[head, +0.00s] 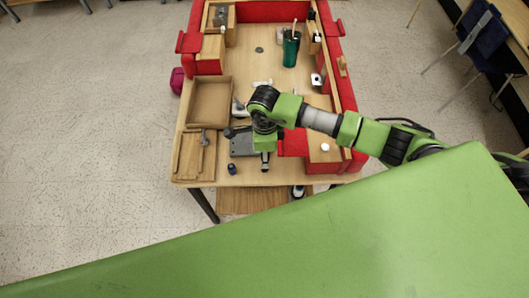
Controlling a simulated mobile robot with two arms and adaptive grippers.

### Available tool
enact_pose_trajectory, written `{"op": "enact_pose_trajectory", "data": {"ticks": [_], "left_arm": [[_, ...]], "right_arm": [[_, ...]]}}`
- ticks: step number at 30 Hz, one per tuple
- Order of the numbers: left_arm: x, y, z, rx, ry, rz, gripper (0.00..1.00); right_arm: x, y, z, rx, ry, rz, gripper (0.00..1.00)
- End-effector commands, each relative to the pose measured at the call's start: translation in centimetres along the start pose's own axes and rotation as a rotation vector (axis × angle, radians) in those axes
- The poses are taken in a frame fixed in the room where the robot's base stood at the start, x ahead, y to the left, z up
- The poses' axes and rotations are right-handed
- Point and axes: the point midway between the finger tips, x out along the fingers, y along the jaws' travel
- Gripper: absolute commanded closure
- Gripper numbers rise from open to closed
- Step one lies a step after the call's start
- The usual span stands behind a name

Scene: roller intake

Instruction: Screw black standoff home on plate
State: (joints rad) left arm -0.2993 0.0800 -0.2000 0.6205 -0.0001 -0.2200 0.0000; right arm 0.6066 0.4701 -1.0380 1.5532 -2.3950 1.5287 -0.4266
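A grey plate (241,147) lies on the wooden table near its front edge. My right arm reaches in from the right, and its gripper (265,160) points down over the right part of the plate, covering some of it. The fingertips are too small and foreshortened to tell whether they are open or shut, or whether they touch anything. I cannot make out the black standoff; it may be hidden under the gripper. A small dark piece (229,132) shows at the plate's left rear edge, but I cannot tell what it is. My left gripper is not in view.
A dark green cup (291,49) stands at the back. Red-edged walls (333,60) border the back and right.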

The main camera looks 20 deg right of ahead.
Motion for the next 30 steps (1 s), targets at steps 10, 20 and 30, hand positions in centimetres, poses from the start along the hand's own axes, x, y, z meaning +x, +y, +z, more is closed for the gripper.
{"op": "enact_pose_trajectory", "data": {"ticks": [10, 20, 30], "left_arm": [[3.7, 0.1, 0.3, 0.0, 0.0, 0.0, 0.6], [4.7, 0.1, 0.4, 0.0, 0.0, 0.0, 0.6], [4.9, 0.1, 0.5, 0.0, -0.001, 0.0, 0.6]], "right_arm": [[5.2, 0.1, 0.1, 0.001, -0.002, 0.002, 0.69], [5.9, 0.0, 0.1, 0.0, -0.003, 0.001, 0.69], [5.9, 0.0, 0.1, 0.0, -0.002, 0.0, 0.69]]}}
